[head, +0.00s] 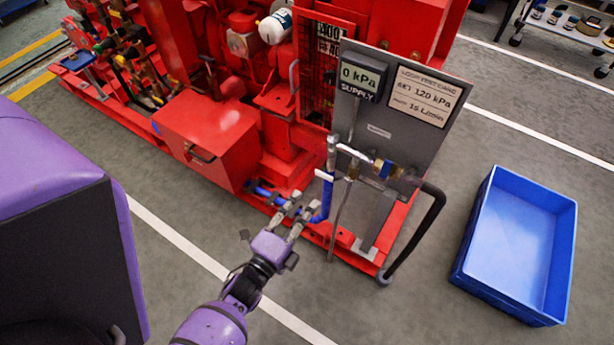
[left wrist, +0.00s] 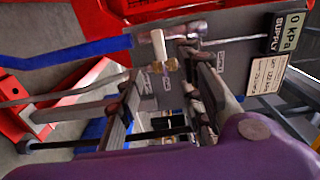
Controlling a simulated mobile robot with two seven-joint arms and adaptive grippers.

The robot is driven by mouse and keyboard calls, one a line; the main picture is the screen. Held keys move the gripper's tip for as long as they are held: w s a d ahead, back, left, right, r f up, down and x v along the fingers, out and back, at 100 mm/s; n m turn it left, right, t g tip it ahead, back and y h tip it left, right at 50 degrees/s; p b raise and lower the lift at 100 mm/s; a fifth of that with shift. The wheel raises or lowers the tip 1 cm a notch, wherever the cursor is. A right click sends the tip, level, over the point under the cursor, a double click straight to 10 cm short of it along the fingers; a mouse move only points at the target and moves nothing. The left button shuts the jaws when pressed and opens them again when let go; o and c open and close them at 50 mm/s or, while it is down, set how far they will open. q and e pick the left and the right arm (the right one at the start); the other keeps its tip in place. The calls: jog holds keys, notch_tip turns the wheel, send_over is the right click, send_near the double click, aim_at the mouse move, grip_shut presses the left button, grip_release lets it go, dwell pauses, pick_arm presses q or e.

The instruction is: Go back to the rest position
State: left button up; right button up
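My left gripper (head: 303,203) reaches in from the bottom of the head view, in front of the red pumpset (head: 210,130). Its two fingers are apart, and no object shows held between them. In the left wrist view the fingers (left wrist: 160,72) also stand apart, with a white-handled brass fitting (left wrist: 162,58) visible beyond the gap. The grey panel (head: 425,135) stands just beyond and right of the gripper. Its display (head: 360,80) reads 0 kPa, labelled SUPPLY. My right gripper is not in view.
A blue hose (head: 326,197) hangs close beyond the gripper. A black hose (head: 425,235) curves down at the panel's right. An empty blue crate (head: 515,245) sits on the floor at right. A cart (head: 565,25) stands far right. Floor between panel and crate is clear.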

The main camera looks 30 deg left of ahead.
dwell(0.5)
pick_arm(q)
jog(key=s+d+f+n+g, duration=0.15)
jog(key=s+n+g, duration=0.35)
jog(key=s, duration=0.5)
jog(key=s+a+f+n+g, duration=0.1)
jog(key=s+f+n+g, duration=0.15)
jog(key=s+n, duration=0.55)
jog(key=s+d+f+n+g, duration=0.1)
jog(key=s+f+n+g, duration=0.25)
jog(key=s, duration=0.75)
jog(key=w+r+p, duration=0.2)
jog(key=r+p, duration=0.5)
jog(key=w+r+n+t+p, duration=0.1)
jog(key=w+r+p, duration=0.2)
jog(key=r+p, duration=0.4)
jog(key=shift+w+d+t, duration=0.25)
jog(key=shift+d+t, duration=0.05)
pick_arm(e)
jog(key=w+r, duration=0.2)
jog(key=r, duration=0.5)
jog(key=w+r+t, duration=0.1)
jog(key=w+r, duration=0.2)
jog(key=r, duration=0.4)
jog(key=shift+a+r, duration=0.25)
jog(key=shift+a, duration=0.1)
